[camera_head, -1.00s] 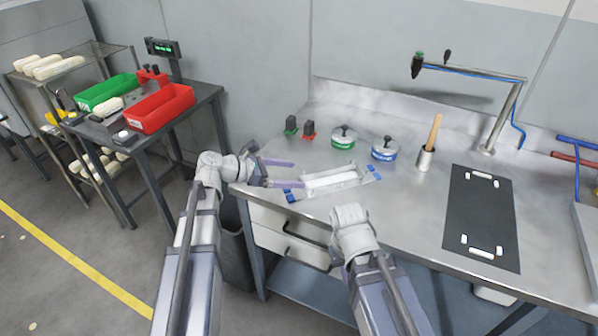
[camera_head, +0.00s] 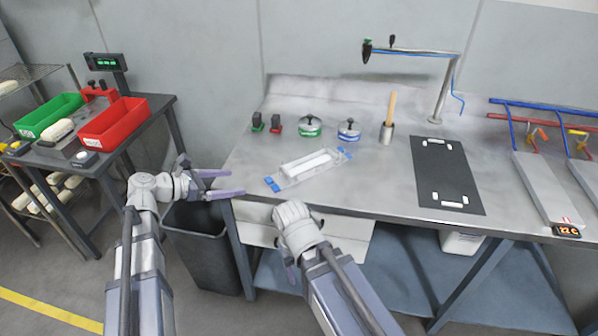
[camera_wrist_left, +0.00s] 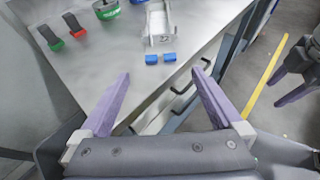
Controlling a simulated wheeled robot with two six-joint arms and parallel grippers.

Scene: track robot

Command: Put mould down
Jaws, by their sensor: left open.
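The mould (camera_head: 305,166), a long pale tray with blue clips at its ends, lies on the steel worktable (camera_head: 370,185) near its front left. Its near end with blue clips also shows in the left wrist view (camera_wrist_left: 158,30). My left gripper (camera_head: 238,182) is open and empty, off the table's left edge and apart from the mould. In the left wrist view its two purple fingers (camera_wrist_left: 161,74) are spread, with the blue clips beyond them. My right gripper (camera_head: 291,268) is low in front of the table drawers, mostly hidden by its own arm.
A black mat (camera_head: 445,172) lies to the right. A dark bin (camera_head: 205,255) stands below my left gripper.

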